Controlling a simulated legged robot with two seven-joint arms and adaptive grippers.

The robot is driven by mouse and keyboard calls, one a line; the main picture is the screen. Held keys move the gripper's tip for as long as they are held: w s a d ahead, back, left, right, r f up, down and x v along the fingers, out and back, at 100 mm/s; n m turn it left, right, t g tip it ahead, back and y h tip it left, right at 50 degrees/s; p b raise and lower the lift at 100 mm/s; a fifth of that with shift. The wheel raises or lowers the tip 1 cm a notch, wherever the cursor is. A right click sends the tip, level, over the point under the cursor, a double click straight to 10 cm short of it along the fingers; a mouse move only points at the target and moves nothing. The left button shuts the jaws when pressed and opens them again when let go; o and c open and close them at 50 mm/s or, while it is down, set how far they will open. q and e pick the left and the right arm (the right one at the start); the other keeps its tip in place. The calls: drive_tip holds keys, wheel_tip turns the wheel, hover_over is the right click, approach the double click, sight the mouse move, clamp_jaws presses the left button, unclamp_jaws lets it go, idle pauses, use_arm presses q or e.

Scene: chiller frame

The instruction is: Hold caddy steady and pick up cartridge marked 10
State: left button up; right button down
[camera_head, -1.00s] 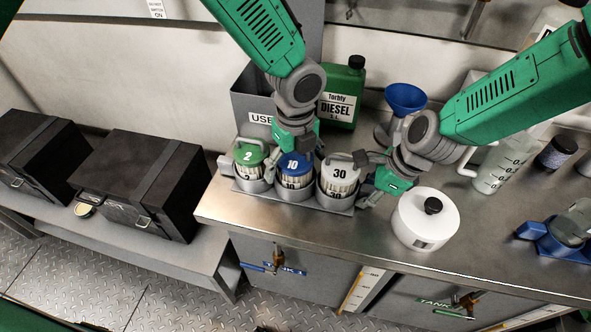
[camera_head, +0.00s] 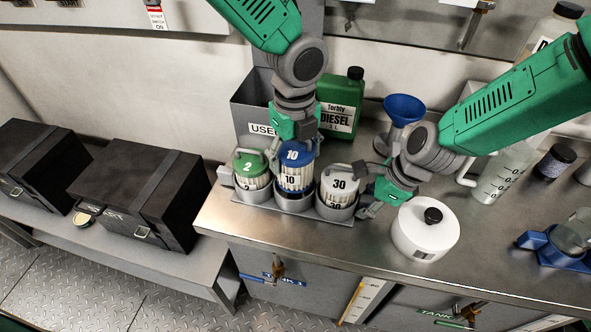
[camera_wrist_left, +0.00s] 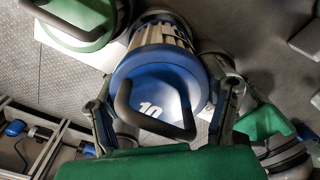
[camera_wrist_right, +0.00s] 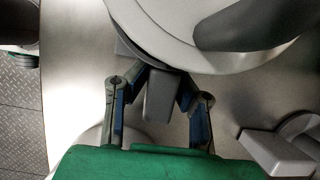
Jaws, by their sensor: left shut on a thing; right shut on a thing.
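The cartridge marked 10 (camera_head: 297,180) has a blue lid and a pale ribbed body. It is raised above the middle cup of the grey caddy (camera_head: 322,213), with more of its body showing than its neighbours. My left gripper (camera_head: 293,146) is shut on it from above; the left wrist view shows its blue lid (camera_wrist_left: 165,85) between the fingers. My right gripper (camera_head: 364,192) is shut at the caddy's right end. In the right wrist view a grey tab (camera_wrist_right: 160,97) of the caddy lies between its fingers.
The green cartridge 2 (camera_head: 250,166) and white cartridge 30 (camera_head: 340,184) sit in the caddy's outer cups. A white round container (camera_head: 425,230) stands close right of my right gripper. A grey bin (camera_head: 257,105), green diesel can (camera_head: 339,105) and blue funnel (camera_head: 404,109) stand behind.

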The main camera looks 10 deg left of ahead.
use_arm(q)
wheel_tip(320, 180, up, 12)
drive_tip(key=shift+r, duration=0.25)
use_arm(e)
drive_tip(key=c, duration=1.3)
unclamp_jaws()
drive_tip(key=shift+r, duration=0.1)
